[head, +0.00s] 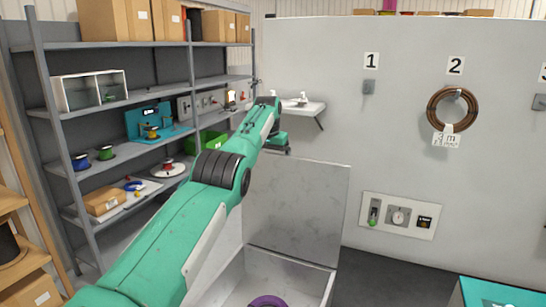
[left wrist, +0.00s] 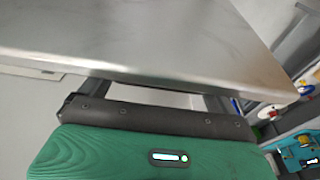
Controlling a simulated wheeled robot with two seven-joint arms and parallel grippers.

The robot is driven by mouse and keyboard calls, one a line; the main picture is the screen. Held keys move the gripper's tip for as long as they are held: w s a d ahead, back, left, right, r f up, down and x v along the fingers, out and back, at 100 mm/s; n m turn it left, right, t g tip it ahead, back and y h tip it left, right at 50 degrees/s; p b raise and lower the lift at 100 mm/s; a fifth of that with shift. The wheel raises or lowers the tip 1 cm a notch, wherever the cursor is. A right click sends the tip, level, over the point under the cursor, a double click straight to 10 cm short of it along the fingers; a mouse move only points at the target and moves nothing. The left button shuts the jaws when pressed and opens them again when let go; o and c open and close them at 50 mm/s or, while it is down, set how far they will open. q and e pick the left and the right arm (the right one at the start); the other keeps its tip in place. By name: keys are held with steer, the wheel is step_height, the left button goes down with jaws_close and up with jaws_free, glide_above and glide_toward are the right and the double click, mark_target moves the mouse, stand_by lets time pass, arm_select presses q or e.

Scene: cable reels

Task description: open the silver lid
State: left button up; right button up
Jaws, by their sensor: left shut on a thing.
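The silver lid (head: 297,210) stands raised, close to upright, at the back of a silver chest (head: 305,277). The chest is open at the top. My left arm reaches across to the lid's top edge, where my left gripper (head: 278,148) is partly hidden behind the arm and shut on the lid. In the left wrist view the lid (left wrist: 140,40) fills the top as a broad metal sheet, close against the left gripper (left wrist: 148,97). The exact finger contact is hard to see. My right gripper is not in view.
A purple reel (head: 267,301) shows inside the chest. A grey shelf unit (head: 152,91) with reels and boxes stands at the left. The wall holds a brown cable coil (head: 454,109) and a control panel (head: 399,215).

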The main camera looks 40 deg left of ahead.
arm_select(q)
steer(key=shift+r, duration=0.1)
steer(key=o, duration=1)
steer(key=shift+o, duration=0.2)
steer(key=shift+s, duration=0.1)
steer(key=shift+r, duration=0.1)
steer(key=shift+r, duration=0.25)
steer(key=shift+s+r+b, duration=0.2)
steer(key=shift+r+b, duration=0.35)
steer(key=shift+r, duration=0.6)
step_height(320, 180, up, 11)
steer(key=s+p, duration=0.2)
steer(key=shift+d+f, duration=0.15)
steer(key=shift+d, duration=0.2)
